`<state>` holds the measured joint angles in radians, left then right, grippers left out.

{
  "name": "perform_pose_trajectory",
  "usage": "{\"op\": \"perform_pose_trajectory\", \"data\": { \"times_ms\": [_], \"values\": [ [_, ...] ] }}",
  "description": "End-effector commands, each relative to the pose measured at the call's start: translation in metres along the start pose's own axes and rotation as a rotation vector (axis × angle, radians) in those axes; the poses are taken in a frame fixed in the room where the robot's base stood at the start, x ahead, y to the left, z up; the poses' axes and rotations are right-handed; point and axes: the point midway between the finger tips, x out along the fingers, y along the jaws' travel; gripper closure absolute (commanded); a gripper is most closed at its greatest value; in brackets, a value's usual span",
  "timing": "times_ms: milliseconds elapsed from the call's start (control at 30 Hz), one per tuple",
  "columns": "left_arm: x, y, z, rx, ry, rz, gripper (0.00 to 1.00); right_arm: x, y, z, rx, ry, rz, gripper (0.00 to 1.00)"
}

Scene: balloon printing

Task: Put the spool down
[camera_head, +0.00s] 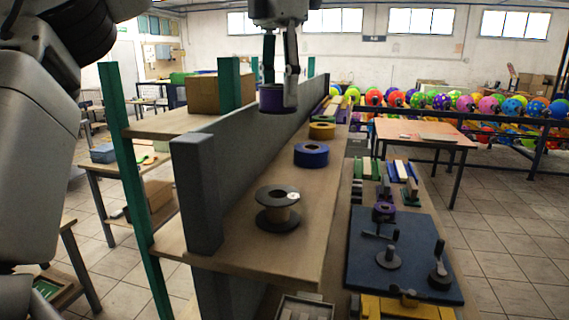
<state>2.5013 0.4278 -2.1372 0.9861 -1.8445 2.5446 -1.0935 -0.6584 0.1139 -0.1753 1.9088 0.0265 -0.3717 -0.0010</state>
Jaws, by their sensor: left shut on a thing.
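My left gripper (280,98) hangs down at the top centre, its fingers on either side of a dark purple spool (270,98). It is shut on this spool, which one finger partly covers. The spool appears at the grey divider's upper edge; I cannot tell whether it touches anything below. My right gripper is not in view.
A long grey divider (225,145) runs along the shelf's left side, with a green post (125,150) beyond it. A blue board with dark knobs (360,260) lies to the right. Bare shelf shows between the black-flanged and blue spools. Colourful balloons (440,102) line the back right.

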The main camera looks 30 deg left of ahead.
Motion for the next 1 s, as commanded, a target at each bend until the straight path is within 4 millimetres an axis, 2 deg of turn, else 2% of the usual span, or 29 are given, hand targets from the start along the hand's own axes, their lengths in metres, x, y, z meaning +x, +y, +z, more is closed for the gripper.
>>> {"op": "perform_pose_trajectory", "data": {
  "times_ms": [400, 533, 733, 1000],
  "values": [
    [0.093, -0.001, 0.000, 0.003, 0.000, -0.003, 0.73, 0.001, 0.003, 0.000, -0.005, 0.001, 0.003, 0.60],
    [0.108, -0.001, 0.000, 0.002, -0.002, -0.001, 0.73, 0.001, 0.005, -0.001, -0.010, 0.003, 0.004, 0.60],
    [0.120, -0.001, 0.000, 0.001, -0.002, -0.001, 0.73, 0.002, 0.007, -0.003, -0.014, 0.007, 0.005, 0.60],
    [0.151, 0.000, 0.000, 0.000, -0.002, -0.001, 0.73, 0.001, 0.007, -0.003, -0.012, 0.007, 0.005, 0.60]
  ]
}}
